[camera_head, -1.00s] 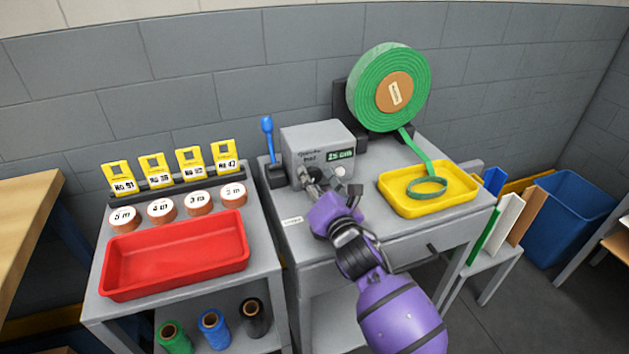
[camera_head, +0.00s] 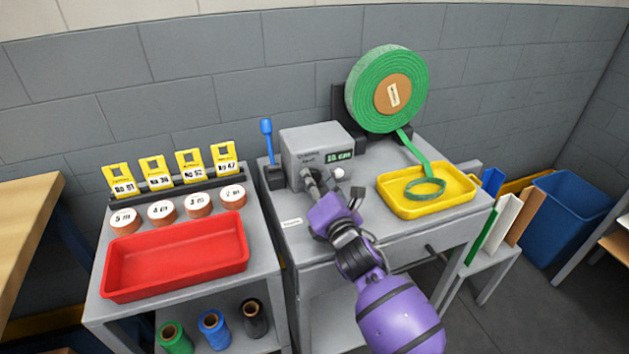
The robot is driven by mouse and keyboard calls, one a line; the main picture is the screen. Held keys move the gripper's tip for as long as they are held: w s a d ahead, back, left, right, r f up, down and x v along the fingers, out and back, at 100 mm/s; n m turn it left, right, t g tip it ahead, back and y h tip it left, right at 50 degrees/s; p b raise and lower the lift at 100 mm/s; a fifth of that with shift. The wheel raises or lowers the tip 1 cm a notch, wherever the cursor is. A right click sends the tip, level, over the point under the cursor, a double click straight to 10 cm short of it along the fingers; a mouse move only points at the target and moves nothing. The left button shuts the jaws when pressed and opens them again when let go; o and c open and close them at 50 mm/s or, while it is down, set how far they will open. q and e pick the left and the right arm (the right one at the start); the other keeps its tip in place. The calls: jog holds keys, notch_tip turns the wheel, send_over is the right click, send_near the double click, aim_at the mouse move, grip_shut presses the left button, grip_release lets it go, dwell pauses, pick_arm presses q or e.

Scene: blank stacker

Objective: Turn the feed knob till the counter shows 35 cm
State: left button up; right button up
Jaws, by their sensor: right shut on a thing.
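The grey feed machine (camera_head: 322,138) stands on the middle bench, with a small green-lit counter (camera_head: 339,156) on its front. The counter's digits are blurred; they look like 30 cm, but I cannot be sure. My right gripper (camera_head: 309,181) is at the lower left of the machine's front, shut on the feed knob, which its fingers hide. A small white round part (camera_head: 339,174) sits to the right of the fingers. My left gripper is not in view.
A green roll (camera_head: 357,91) stands behind the machine, its strip running into a yellow tray (camera_head: 401,208) at right. A blue-handled tool (camera_head: 267,138) stands at left. A red tray (camera_head: 118,279), number tags and several labelled rolls occupy the left bench.

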jog(key=m+p, duration=0.1)
jog(key=m, duration=0.1)
jog(key=m+p, duration=0.1)
jog(key=m, duration=0.1)
jog(key=shift+a+r, duration=0.1)
jog(key=shift+r, duration=0.3)
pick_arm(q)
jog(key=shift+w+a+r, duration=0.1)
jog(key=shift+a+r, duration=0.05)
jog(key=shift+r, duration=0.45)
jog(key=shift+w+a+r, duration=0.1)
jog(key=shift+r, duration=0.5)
pick_arm(e)
jog(key=shift+m, duration=0.7)
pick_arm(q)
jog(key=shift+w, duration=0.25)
pick_arm(e)
jog(key=o, duration=1)
jog(key=shift+r, duration=0.1)
jog(key=shift+o, duration=0.3)
jog(key=shift+f, duration=0.2)
jog(key=shift+s+f, duration=0.1)
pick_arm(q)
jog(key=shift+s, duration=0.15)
pick_arm(e)
jog(key=v, duration=1.2)
